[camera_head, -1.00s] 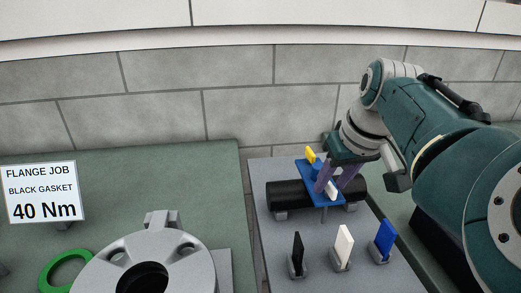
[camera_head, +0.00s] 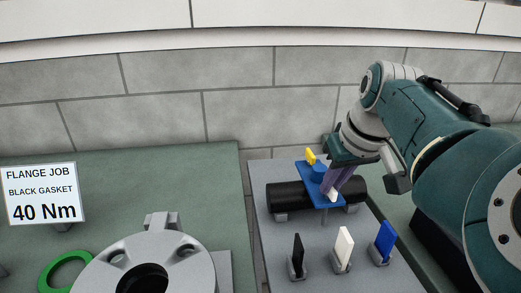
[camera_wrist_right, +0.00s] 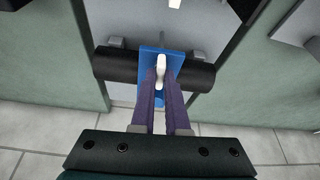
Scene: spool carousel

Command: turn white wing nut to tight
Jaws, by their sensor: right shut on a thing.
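The white wing nut (camera_head: 333,193) is on the near end of a blue plate (camera_head: 313,187) that lies across a black cylinder (camera_head: 287,195). In the right wrist view the wing nut (camera_wrist_right: 160,68) stands between the purple fingertips of my right gripper (camera_wrist_right: 161,76), in line with the blue plate (camera_wrist_right: 148,55). My right gripper (camera_head: 334,184) is shut on the wing nut and partly hides it in the head view. A yellow wing nut (camera_head: 311,155) is at the plate's far end. My left gripper is not in view.
A black tag (camera_head: 298,253), a white tag (camera_head: 344,247) and a blue tag (camera_head: 384,240) stand upright in front of the cylinder. A grey flange (camera_head: 180,262), a green ring (camera_head: 50,275) and a "40 Nm" sign (camera_head: 42,193) are at left.

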